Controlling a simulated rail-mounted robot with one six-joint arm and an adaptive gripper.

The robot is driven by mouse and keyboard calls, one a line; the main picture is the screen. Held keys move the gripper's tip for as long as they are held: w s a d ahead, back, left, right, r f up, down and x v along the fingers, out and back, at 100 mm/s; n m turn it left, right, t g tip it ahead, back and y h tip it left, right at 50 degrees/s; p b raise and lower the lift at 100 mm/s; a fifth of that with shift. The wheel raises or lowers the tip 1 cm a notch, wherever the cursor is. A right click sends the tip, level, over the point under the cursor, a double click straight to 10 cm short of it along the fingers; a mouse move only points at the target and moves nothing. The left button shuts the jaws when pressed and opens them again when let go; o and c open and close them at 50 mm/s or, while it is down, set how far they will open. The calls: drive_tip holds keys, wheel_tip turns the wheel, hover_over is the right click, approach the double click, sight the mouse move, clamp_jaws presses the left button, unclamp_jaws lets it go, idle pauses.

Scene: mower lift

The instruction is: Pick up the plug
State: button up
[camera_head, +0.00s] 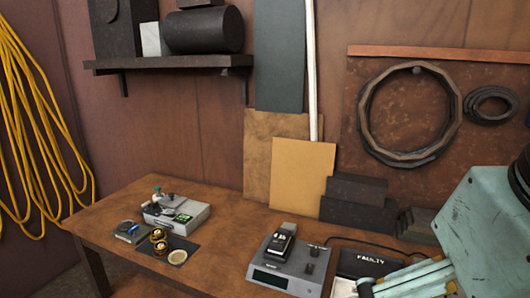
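I cannot tell for sure which item is the plug. Small brass-coloured round pieces (159,240) sit on a dark mat at the left of the workbench, with a flat pale disc (177,257) in front of them. A black piece with a pale label (281,241) rests on a grey instrument box (285,270) nearer the middle.
The brown workbench (222,262) has bare room between the left items and the grey box. A black tray marked FAULTY (368,260) lies beside the teal body. Dark blocks (355,205) stand at the back.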

idle(0.4)
drive_tip(key=c, duration=2)
drive_tip(key=shift+w, duration=0.1)
drive_tip(key=shift+c, duration=0.2)
